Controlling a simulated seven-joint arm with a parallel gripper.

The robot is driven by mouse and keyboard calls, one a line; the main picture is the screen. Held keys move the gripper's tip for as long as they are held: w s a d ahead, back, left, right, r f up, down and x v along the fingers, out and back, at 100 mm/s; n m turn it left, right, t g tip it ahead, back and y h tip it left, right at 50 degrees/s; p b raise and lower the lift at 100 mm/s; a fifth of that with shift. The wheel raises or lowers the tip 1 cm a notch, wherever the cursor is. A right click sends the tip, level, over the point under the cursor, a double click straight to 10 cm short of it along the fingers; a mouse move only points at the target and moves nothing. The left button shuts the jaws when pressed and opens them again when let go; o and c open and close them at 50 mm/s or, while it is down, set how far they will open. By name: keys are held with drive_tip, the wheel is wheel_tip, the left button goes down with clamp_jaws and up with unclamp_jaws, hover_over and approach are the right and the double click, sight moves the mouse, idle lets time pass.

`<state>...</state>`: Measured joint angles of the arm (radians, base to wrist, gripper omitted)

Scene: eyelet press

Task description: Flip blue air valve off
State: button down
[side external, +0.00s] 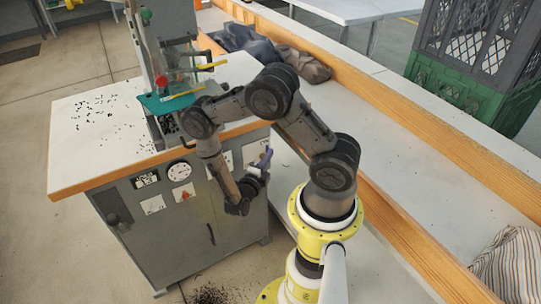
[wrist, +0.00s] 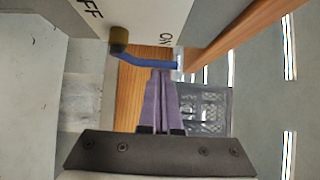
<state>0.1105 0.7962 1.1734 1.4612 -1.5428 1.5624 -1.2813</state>
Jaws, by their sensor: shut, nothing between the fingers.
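The blue air valve lever (wrist: 150,63) shows in the wrist view. It runs from a brass-coloured pivot (wrist: 119,40) at the left towards the right, with its free end on the side of the ON label (wrist: 165,39). The OFF label (wrist: 93,8) is at the upper left, partly cut off. My gripper (wrist: 161,73) has its purple fingers closed together and empty. Their tips are right at the lever's outer part; I cannot tell whether they touch it. In the side view my gripper (side external: 266,156) is beside the grey press cabinet (side external: 165,240). The valve cannot be made out there.
The press (side external: 168,60) stands on a white worktop (side external: 85,120) with wooden edging and scattered black bits. A gauge (side external: 180,171) and labels are on the cabinet front. A long wood-edged bench (side external: 400,130) runs behind my arm, with a green crate (side external: 455,85) at the upper right.

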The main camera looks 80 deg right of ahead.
drive_tip(key=shift+w+a+f, duration=0.15)
drive_tip(key=shift+w+a, duration=0.1)
drive_tip(key=shift+a, duration=0.05)
drive_tip(key=w+a+f, duration=0.2)
drive_tip(key=shift+w+a+f, duration=0.1)
drive_tip(key=shift+w+f, duration=0.05)
drive_tip(key=shift+f, duration=0.25)
idle(0.8)
wheel_tip(320, 180, up, 4)
drive_tip(key=s+a+f, duration=0.1)
drive_tip(key=s, duration=0.1)
drive_tip(key=s+a+f, duration=0.3)
drive_tip(key=a+f, duration=0.2)
drive_tip(key=f, duration=0.2)
drive_tip(key=shift+a+f, duration=0.25)
drive_tip(key=shift+a, duration=0.1)
idle(0.3)
